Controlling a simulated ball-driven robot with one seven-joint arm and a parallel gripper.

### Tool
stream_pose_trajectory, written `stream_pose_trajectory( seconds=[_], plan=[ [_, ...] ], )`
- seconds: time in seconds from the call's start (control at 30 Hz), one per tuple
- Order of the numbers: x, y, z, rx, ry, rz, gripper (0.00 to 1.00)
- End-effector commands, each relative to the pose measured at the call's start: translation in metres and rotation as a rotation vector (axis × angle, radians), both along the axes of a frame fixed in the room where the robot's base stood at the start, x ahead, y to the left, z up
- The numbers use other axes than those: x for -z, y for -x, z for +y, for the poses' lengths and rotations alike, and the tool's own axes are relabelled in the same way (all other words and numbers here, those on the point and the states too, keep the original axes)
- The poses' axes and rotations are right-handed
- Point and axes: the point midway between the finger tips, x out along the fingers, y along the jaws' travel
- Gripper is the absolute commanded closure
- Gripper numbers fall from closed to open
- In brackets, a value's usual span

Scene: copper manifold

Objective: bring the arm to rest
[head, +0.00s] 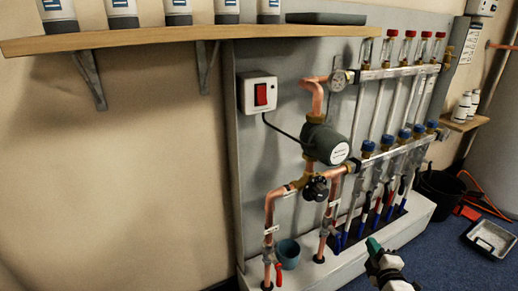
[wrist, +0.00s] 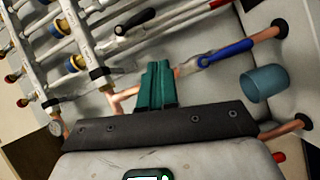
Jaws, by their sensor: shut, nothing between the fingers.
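My gripper (head: 374,246) shows at the bottom right of the head view, in front of the manifold's white base ledge. Its green fingers are together and empty; they also show in the middle of the wrist view (wrist: 157,84). The copper manifold (head: 313,95) stands on a grey panel, with a dark green pump (head: 323,143), a black knob valve (head: 316,188), and rows of red caps and blue caps on its two bars. I cannot tell any contact.
A blue-grey cup (head: 288,254) stands on the ledge (head: 341,262) between copper pipes. A wooden shelf (head: 190,38) with several containers runs along the upper left. A black bucket (head: 437,193) and a metal tray (head: 489,240) are on the blue floor at right.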

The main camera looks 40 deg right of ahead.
Motion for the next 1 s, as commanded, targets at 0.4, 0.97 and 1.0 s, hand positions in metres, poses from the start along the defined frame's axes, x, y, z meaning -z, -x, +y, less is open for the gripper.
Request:
stream_pose_trajectory(
  seconds=[0.4,0.97,1.0],
  plan=[
    [0.042,-0.046,0.114,-0.175,-0.501,0.086,1.00],
    [0.075,0.059,0.311,0.286,-1.255,0.560,1.00],
    [0.073,0.069,0.316,0.334,-1.267,0.579,1.00]
  ],
)
